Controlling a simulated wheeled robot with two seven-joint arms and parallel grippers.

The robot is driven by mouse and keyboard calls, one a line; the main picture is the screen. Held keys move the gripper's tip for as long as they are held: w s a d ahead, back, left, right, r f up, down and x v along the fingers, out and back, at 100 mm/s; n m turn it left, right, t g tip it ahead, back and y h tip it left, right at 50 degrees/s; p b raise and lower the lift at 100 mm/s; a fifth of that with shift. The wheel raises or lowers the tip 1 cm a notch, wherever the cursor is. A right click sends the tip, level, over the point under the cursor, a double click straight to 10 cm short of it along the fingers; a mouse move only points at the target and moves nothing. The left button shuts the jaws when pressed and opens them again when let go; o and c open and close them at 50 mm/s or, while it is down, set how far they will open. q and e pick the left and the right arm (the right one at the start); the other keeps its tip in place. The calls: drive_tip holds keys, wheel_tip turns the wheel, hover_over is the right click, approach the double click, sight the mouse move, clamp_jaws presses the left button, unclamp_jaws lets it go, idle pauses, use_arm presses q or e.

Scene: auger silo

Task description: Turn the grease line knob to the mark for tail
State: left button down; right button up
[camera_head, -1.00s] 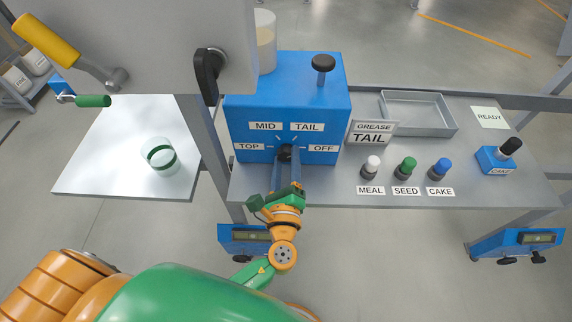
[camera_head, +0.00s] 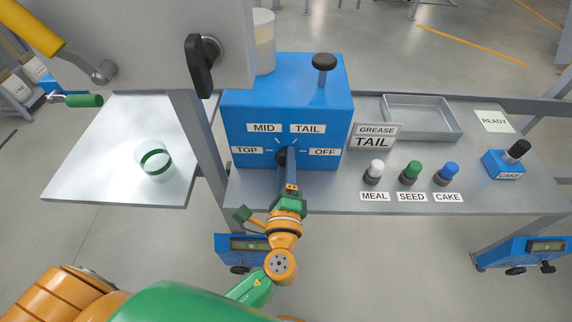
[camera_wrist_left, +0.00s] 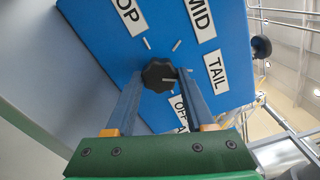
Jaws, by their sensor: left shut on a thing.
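The grease line knob (camera_wrist_left: 157,74) is dark and lobed, on the front of a blue box (camera_head: 238,105). Labels TOP, MID, TAIL (camera_head: 308,128) and OFF surround it, with short white ticks. My left gripper (camera_head: 287,160) is shut on the knob. In the left wrist view its two fingers (camera_wrist_left: 160,84) stand either side of it. There a white line on the knob points right, towards the TAIL and OFF side; I cannot tell exactly which tick it meets. The head view mostly hides the knob behind the gripper. My right gripper is out of view.
A sign (camera_head: 373,138) reads GREASE TAIL. MEAL (camera_head: 373,172), SEED (camera_head: 410,173) and CAKE (camera_head: 447,174) knobs stand on the bench to the right. A grey tray (camera_head: 424,136) lies behind them. A grey housing with a black handle (camera_head: 199,67) hangs close at upper left.

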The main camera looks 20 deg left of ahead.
use_arm(q)
drive_tip(key=shift+c, duration=1.3)
unclamp_jaws()
drive_tip(key=b+v, duration=0.1)
drive_tip(key=v, duration=0.6)
drive_tip(key=shift+s, duration=0.1)
